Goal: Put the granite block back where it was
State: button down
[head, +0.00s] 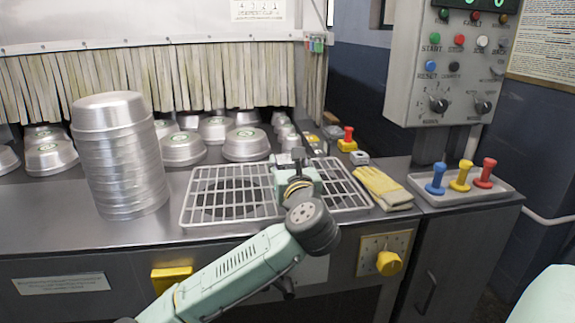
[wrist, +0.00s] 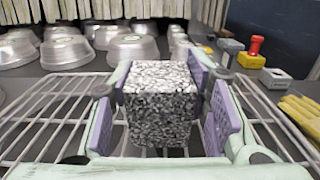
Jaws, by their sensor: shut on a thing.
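The granite block (wrist: 160,105) is a speckled black, white and grey cube in the middle of the wrist view. My gripper (wrist: 162,88) is shut on it, with a purple-padded finger on its left and right sides. In the head view my gripper (head: 297,177) is over the wire rack (head: 232,196), right of the rack's middle. My gripper and wrist hide most or all of the block there. The rack also shows in the wrist view (wrist: 50,112), beneath and around the block. I cannot tell whether the block touches the rack.
A tall stack of metal pans (head: 122,160) stands left of the rack. Several upturned pans (head: 182,148) lie behind, before a strip curtain. Right of the rack are a red-knobbed yellow piece (head: 347,140), a grey block (head: 359,158), yellow gloves (head: 383,188) and a tray (head: 460,198) of coloured-handled pieces.

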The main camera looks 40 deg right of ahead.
jog(key=shift+f, duration=0.55)
jog(key=shift+f, duration=0.15)
jog(key=c, duration=0.9)
grip_release()
